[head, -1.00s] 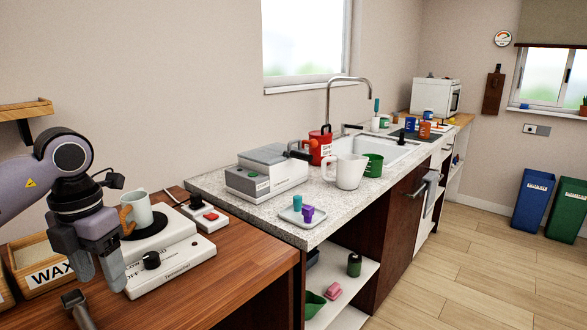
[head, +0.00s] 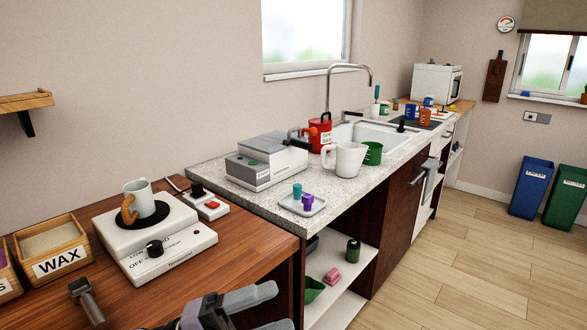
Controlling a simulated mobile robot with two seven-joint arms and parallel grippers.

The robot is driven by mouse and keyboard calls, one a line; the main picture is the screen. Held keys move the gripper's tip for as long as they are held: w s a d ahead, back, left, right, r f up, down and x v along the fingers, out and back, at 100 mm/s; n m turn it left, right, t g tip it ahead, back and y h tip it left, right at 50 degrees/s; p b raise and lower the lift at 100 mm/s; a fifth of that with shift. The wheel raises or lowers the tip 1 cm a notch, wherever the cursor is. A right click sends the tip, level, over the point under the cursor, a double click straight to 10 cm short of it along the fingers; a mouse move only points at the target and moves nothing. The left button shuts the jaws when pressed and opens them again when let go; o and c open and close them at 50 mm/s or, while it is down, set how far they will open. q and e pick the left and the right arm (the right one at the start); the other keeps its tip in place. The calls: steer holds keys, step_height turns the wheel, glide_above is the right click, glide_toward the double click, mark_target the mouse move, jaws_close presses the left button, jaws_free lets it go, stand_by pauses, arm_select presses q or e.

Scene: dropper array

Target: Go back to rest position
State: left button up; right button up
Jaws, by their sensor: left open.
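My left gripper (head: 282,307) is low at the bottom edge of the head view, in front of the wooden bench (head: 235,258). Its two grey fingers point right and are spread apart, with nothing between them. The lower finger is partly cut off by the frame edge. My right gripper is not in view. A pale mug (head: 146,198) with a wooden-coloured handle stands on the dark round plate of the white hot plate unit (head: 185,248), clear of the gripper.
A wooden WAX box (head: 60,262) and a metal-headed tool (head: 84,292) are at the left. The speckled counter (head: 240,192) holds a grey machine (head: 266,163), a small tray (head: 302,206) and a white pitcher (head: 345,160).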

arm_select(q)
steer(key=w+a+f+n+t+y, duration=0.1)
steer(key=a+f+n+t+y, duration=0.45)
steer(key=n, duration=0.45)
steer(key=a+f+n+t+y, duration=0.4)
steer(key=f+n+t+y, duration=0.25)
steer(key=n, duration=0.35)
steer(key=s+a+f+n+g+y, duration=0.3)
steer(key=s+f, duration=0.3)
steer(key=f, duration=0.2)
steer(key=s+a+f+n+g+y+p, duration=0.1)
steer(key=s+a+f+n+g+y, duration=0.1)
steer(key=s+f, duration=0.5)
steer(key=a+f+n+y, duration=0.1)
steer(key=a+n, duration=0.1)
steer(key=n, duration=0.1)
steer(key=shift+s+g+y, duration=0.25)
steer(key=shift+g+y, duration=0.15)
steer(key=shift+f, duration=0.1)
